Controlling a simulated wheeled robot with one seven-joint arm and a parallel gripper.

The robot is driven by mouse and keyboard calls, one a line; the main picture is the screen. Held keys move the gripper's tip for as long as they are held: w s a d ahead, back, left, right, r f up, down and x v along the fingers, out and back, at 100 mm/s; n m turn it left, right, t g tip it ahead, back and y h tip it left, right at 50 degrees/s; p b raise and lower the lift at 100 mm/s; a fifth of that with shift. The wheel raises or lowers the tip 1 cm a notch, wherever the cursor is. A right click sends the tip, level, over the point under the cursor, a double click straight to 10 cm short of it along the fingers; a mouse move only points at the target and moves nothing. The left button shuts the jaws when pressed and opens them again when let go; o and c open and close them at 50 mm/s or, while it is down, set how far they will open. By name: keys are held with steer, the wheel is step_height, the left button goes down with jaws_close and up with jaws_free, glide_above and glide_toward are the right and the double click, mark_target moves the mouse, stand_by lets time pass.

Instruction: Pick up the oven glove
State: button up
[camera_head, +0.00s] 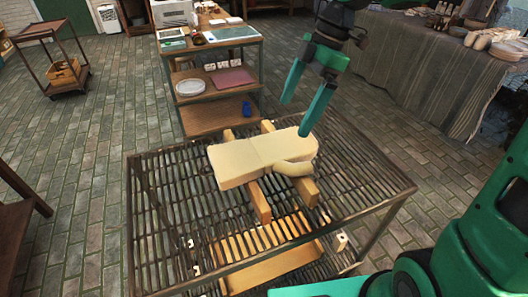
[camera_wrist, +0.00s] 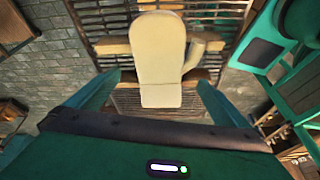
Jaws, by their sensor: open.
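The oven glove (camera_head: 258,158) is cream-coloured, with a thumb on its near right side. It lies flat across two wooden bars on a slatted metal rack table. In the wrist view the oven glove (camera_wrist: 158,58) stands upright in the picture, thumb to the right, beyond my fingers. My gripper (camera_head: 301,108) is open and empty, its green fingers pointing down over the far right end of the glove. In the wrist view my gripper (camera_wrist: 157,88) shows a finger on each side of the glove. I cannot tell whether a finger touches it.
The glove rests on wooden bars (camera_head: 259,203) above the rack table (camera_head: 165,215). A wooden tray (camera_head: 235,281) is under the slats. Behind stands a shelf unit (camera_head: 218,116) with plates. A cloth-covered table (camera_head: 425,70) is at the right. Brick floor is open at the left.

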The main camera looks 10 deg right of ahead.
steer(key=a+n, duration=0.2)
steer(key=a, duration=0.1)
glide_toward(266, 149)
steer(key=shift+w+a+f+g, duration=0.15)
steer(key=shift+a+f, duration=0.05)
steer(key=shift+f, duration=0.35)
steer(key=shift+w+a+f+g, duration=0.1)
steer(key=shift+a+f+g, duration=0.1)
steer(key=shift+f, duration=0.4)
steer(key=shift+x, duration=2.95)
steer(key=shift+s, duration=0.1)
steer(key=c, duration=1)
steer(key=shift+r, duration=0.1)
